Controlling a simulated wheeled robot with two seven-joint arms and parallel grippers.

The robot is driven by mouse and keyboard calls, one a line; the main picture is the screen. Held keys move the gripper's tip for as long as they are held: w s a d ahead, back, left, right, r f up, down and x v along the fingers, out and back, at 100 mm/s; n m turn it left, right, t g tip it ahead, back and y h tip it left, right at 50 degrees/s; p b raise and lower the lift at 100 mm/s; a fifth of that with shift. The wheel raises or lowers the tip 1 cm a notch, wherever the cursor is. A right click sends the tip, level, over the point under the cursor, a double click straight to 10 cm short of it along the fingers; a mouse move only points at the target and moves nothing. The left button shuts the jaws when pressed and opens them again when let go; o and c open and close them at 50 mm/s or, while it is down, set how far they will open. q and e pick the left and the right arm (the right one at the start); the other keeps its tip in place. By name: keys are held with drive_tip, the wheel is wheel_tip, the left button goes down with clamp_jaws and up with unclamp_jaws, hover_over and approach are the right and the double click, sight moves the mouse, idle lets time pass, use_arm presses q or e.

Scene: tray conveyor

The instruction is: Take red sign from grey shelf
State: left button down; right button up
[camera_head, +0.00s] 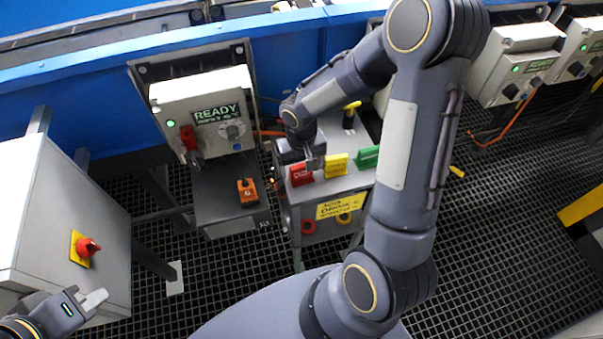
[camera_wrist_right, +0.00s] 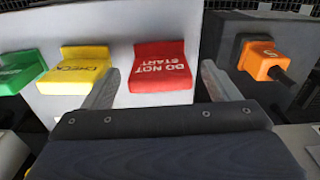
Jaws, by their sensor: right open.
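The red sign (camera_head: 301,174) sits at the left end of a row of signs on the grey shelf (camera_head: 342,187). In the right wrist view the red sign (camera_wrist_right: 160,67) reads "DO NOT START". My right gripper (camera_head: 314,161) is close to it, and in the wrist view its two open fingers (camera_wrist_right: 160,90) stand apart on either side of the sign's lower part. Whether the fingers touch the sign cannot be told. My left gripper (camera_head: 88,303) is at the lower left, away from the shelf; its jaw opening is not clear.
A yellow sign (camera_head: 336,165) and a green sign (camera_head: 367,157) stand right of the red one. An orange device (camera_head: 247,192) lies on a dark stand to the left. A READY control box (camera_head: 205,112) hangs above it. A grey cabinet (camera_head: 60,200) stands far left.

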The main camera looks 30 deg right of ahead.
drive_tip(key=c, duration=1.1)
drive_tip(key=shift+c, duration=0.2)
